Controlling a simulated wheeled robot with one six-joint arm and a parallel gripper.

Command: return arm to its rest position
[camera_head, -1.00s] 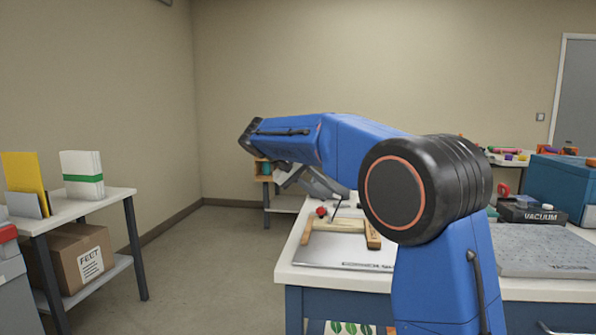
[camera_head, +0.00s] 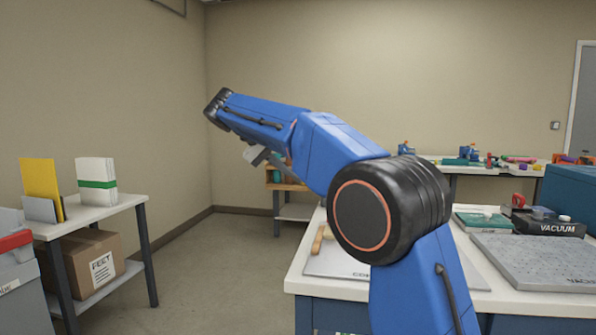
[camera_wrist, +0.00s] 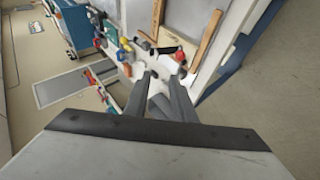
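My blue arm (camera_head: 335,150) is raised and bent in front of the workbench, its upper link slanting up to the left. My gripper (camera_wrist: 160,77) shows in the wrist view with its two grey fingers apart and nothing between them. In the head view only a grey part of my gripper (camera_head: 262,156) shows below the upper link; the rest is hidden. It hangs in the air, clear of the bench.
The white-topped workbench (camera_head: 302,285) stands in front, with a grey vacuum plate (camera_head: 540,262) and a black vacuum box (camera_head: 548,227). A side table (camera_head: 100,213) with a cardboard box (camera_head: 88,262) below is at left. Floor (camera_head: 215,275) between is clear.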

